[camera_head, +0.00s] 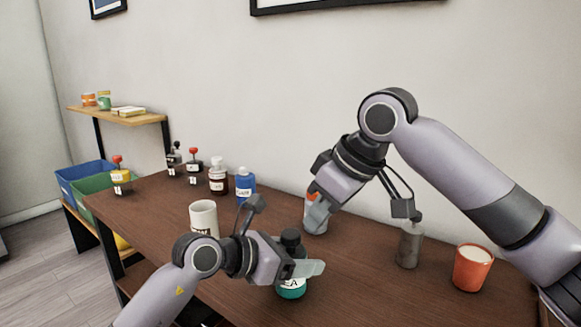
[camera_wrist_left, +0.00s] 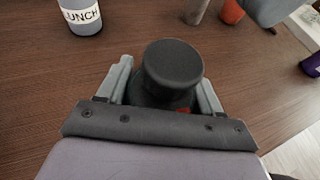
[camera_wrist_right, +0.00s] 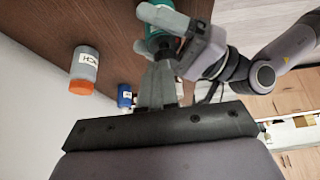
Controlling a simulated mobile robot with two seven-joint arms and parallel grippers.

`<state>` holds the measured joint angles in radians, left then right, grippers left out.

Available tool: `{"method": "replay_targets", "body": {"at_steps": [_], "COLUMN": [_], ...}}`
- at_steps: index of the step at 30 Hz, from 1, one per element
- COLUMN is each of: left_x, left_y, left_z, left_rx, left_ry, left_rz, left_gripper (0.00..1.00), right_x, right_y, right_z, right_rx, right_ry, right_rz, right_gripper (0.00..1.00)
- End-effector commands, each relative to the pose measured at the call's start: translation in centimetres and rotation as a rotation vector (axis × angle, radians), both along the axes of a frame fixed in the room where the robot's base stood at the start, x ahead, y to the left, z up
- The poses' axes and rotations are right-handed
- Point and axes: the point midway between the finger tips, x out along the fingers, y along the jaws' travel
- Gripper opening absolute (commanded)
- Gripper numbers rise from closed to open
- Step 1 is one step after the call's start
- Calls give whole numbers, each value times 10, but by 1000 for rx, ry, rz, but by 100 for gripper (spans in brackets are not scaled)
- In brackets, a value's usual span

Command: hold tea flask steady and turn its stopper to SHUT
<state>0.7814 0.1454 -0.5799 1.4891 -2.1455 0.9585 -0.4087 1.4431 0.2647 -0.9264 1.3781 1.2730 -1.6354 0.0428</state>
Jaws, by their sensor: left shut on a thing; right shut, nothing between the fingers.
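The tea flask (camera_head: 291,290) is teal with a white label and a black stopper (camera_head: 291,240), and stands upright on the table. My left gripper (camera_head: 302,268) is shut around its upper part. In the left wrist view the round black stopper (camera_wrist_left: 172,65) sits above the fingers, with a small red mark partly visible below it. My right gripper (camera_head: 318,218) is shut and empty, above and beyond the flask, apart from the stopper. In the right wrist view its closed fingers (camera_wrist_right: 160,80) point toward the teal flask (camera_wrist_right: 163,18). I cannot read the stopper's setting.
A grey lunch jar with an orange lid (camera_wrist_right: 84,68) stands close behind my right gripper. A white mug (camera_head: 203,217), a blue bottle (camera_head: 244,184) and a dark red bottle (camera_head: 218,178) stand left.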

Motion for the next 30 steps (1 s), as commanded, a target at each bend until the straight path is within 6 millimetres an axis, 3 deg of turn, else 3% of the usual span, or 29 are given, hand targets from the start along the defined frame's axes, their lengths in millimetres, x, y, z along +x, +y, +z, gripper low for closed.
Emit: {"method": "replay_targets", "body": {"at_steps": [6,18,19,21,22,30], "left_x": [1,1,1,1,1,0], "left_y": [1,1,1,1,1,1], "left_z": [0,0,0,0,0,0], "left_rx": [0,0,0,0,0,0], "left_ry": [-1,-1,-1,-1,-1,-1], "left_rz": [2,2,2,2,2,2], "left_gripper": [31,31,68,91,95,95], "right_x": [0,0,0,0,0,0], "right_y": [0,0,0,0,0,0], "right_z": [24,27,27,27,27,27], "right_rx": [0,0,0,-1,-1,-1], "right_ry": [-2,0,0,1,1,1], "right_rz": [0,0,0,0,0,0], "right_gripper": [0,0,0,0,0,0]}}
